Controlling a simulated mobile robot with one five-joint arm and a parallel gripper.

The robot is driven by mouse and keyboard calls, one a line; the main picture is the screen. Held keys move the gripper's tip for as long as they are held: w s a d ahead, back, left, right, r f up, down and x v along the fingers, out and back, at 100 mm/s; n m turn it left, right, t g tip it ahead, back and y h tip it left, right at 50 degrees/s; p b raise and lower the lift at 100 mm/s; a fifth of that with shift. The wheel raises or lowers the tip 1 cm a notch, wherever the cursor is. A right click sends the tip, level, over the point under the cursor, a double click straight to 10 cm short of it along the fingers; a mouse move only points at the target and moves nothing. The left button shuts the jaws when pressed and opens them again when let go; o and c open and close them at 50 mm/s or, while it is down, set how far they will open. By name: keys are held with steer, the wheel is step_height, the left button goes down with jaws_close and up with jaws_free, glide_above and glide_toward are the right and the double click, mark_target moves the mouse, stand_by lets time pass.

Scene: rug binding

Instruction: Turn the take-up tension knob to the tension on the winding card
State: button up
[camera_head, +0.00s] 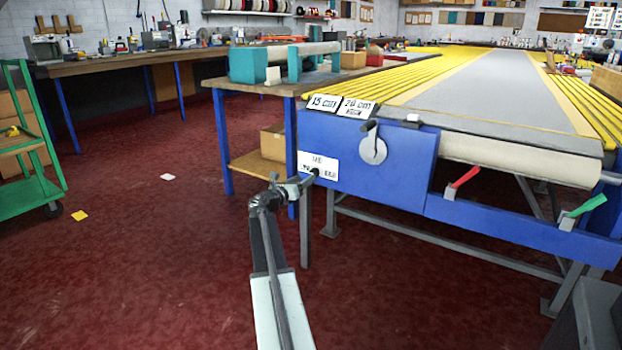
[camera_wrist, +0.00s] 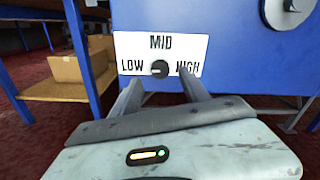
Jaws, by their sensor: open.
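The tension knob (camera_wrist: 160,68) is a small dark round knob on a white plate (camera_wrist: 190,47) marked LOW at left, MID above and HIGH at right. A small mark on its face is too faint to read its setting surely. In the head view the plate (camera_head: 320,161) is on the left end of the blue machine panel. My gripper (camera_wrist: 162,80) is open, its fingers either side of the knob in the wrist view; contact cannot be told. It also shows in the head view (camera_head: 307,181). Cards reading 15 cm (camera_head: 323,103) and 20 cm (camera_head: 357,107) stand above; I cannot tell which card is the winding card.
A grey disc with a crank handle (camera_head: 373,150) is right of the plate. A red lever (camera_head: 462,178) and a green lever (camera_head: 588,205) are farther right. A workbench with a blue leg (camera_head: 222,142) stands close on the left. Red floor is open at left.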

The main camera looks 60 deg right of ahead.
mark_target(315, 172)
steer(key=d, duration=0.6)
steer(key=shift+d, duration=0.3)
jaws_close()
steer(key=shift+a, duration=0.1)
